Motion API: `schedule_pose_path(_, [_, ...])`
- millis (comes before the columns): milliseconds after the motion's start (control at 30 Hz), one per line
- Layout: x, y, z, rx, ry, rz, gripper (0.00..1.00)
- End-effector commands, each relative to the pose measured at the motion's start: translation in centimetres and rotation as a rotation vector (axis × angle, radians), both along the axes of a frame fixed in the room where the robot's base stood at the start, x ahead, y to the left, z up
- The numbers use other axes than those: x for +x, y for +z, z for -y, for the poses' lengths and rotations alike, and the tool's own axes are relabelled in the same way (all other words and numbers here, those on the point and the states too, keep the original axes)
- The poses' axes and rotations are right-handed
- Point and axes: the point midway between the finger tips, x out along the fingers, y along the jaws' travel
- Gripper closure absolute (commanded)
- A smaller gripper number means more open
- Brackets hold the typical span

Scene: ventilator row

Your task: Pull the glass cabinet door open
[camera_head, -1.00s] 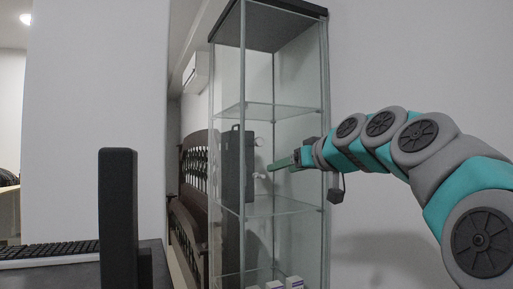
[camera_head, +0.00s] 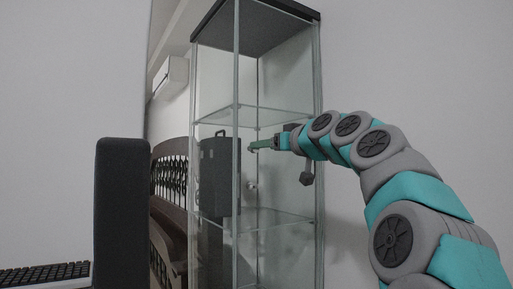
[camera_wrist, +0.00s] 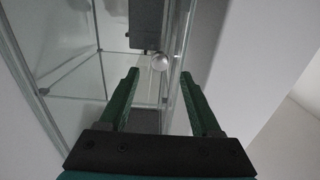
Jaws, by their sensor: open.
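The glass cabinet (camera_head: 238,108) stands upright in the middle of the head view, with clear panes, a dark top and glass shelves. Its door looks shut, though the clear panes make this hard to tell. A round pale knob (camera_wrist: 160,61) shows in the wrist view, just beyond and between my fingertips. My gripper (camera_wrist: 160,75) has its two green fingers apart and holds nothing. In the head view my gripper (camera_head: 262,145) reaches left across the cabinet at mid height. Whether the fingers touch the knob or glass, I cannot tell.
A dark case (camera_head: 216,178) shows through the glass. A brown wooden bench (camera_head: 170,172) stands left of the cabinet. A black upright panel (camera_head: 120,215) and keyboard (camera_head: 45,274) are at the near left. A plain wall (camera_head: 420,70) is on the right.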

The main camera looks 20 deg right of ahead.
Motion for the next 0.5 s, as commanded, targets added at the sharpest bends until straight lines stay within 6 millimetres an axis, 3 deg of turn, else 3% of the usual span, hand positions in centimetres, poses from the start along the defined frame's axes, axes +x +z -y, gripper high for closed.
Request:
schedule_pose_path(300, [4.0, 0.0, -0.6, 0.001, -0.001, -0.001, 0.35])
schedule_pose_path(500, [4.8, 0.0, -0.9, 0.001, 0.0, 0.0, 0.35])
